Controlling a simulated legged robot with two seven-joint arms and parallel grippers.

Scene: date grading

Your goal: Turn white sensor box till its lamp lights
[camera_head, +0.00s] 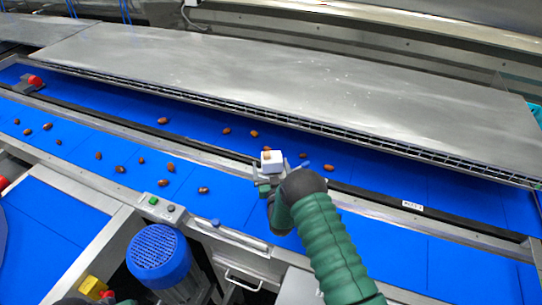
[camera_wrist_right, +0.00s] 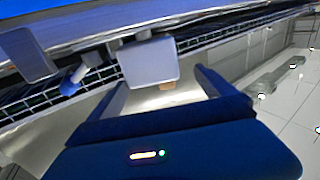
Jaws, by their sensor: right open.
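The white sensor box (camera_head: 271,161) stands at the metal divider between the two blue belts. A small brown-orange patch shows on its upper face. In the right wrist view the box (camera_wrist_right: 149,62) is a pale grey-white block with a tan patch at its lower edge. I cannot make out a lit lamp on it. My right gripper (camera_head: 271,172) is open at the box, with one finger towards each side. In the wrist view a gap shows between the box and the right-hand finger; contact on the left is unclear.
Brown dates (camera_head: 119,169) lie scattered on the blue belts. A blue rod-like knob (camera_wrist_right: 72,80) sits beside the box. A panel with a green button (camera_head: 153,201), a blue motor (camera_head: 158,253) and a steel cover (camera_head: 270,85) flank the belts.

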